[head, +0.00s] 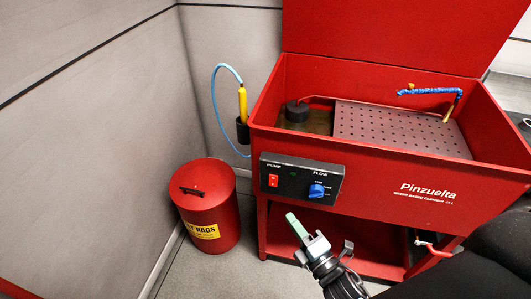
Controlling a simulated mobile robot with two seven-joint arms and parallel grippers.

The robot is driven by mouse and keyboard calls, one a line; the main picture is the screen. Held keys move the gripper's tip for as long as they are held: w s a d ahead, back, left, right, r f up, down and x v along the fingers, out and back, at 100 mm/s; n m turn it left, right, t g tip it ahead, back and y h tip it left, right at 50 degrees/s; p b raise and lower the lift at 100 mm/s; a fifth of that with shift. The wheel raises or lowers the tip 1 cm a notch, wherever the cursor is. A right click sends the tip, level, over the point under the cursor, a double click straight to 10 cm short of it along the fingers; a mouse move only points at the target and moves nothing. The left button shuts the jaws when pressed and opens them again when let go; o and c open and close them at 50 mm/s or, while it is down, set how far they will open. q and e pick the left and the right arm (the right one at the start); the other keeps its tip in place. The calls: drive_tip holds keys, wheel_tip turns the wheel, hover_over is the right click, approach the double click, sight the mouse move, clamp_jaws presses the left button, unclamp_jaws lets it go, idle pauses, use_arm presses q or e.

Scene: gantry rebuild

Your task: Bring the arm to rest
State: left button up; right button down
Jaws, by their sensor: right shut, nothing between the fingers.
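My right gripper (293,220) shows at the lower middle, its arm coming in from the bottom right. Its pale green fingers are shut with nothing between them. It points up and to the left, in front of the red parts washer (380,180), below the control box (302,180). I cannot tell how far it is from the washer's front. My left gripper is not in view.
A red lidded rag can (208,215) stands on the floor left of the washer. A yellow-handled brush (242,102) on a blue hose sits in a black holder at the washer's side. Grey walls close off the left. A red-handled valve (438,248) sticks out at the lower right.

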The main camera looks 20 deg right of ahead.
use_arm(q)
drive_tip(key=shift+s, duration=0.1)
